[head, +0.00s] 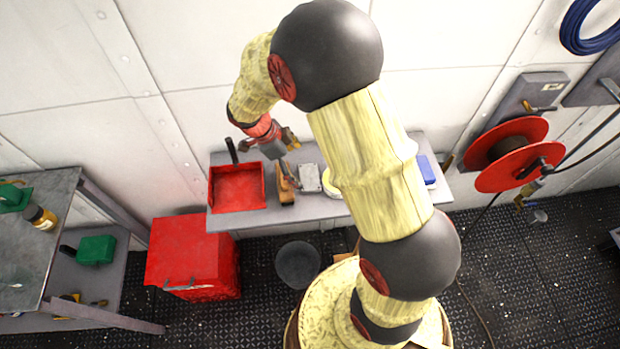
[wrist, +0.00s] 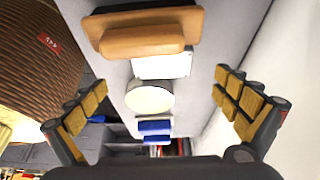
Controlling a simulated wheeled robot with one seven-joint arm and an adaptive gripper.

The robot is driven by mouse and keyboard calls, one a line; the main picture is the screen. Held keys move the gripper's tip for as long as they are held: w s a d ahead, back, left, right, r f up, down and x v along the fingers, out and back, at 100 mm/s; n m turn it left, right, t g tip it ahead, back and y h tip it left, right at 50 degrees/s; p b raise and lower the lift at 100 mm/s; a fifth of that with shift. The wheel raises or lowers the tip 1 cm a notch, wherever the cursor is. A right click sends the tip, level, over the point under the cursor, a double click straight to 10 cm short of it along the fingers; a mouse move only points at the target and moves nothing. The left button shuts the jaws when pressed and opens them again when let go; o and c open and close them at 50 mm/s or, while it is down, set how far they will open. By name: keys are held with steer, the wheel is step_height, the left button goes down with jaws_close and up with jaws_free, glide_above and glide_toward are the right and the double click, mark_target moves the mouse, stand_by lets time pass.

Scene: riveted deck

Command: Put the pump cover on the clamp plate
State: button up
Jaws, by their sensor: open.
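A round cream disc, which I take to be the pump cover (wrist: 150,98), lies on the grey bench; in the head view its edge (head: 329,184) shows beside my arm, which hides the rest. A pale flat rectangular plate, likely the clamp plate (wrist: 163,65), lies beside it, and in the head view it (head: 309,178) is left of the disc. The two look close together; I cannot tell whether they touch. My gripper (wrist: 160,104) is open and empty above the bench. In the head view it (head: 269,143) hangs over the bench's back left part.
A wooden-handled tool (wrist: 145,32) lies beside the plate, and it also shows in the head view (head: 286,186). A red tray (head: 238,188) fills the bench's left end. A blue box (head: 427,169) stands on the right. A wall rises behind the bench.

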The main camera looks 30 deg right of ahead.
mark_target(308, 176)
steer(key=b+x, duration=0.1)
steer(key=x, duration=0.5)
steer(key=shift+w+d+f, duration=0.1)
steer(key=shift+d+f, duration=0.15)
steer(key=shift+f, duration=0.05)
steer(key=shift+c, duration=0.8)
steer(key=c, duration=1.5)
steer(key=shift+r, duration=0.2)
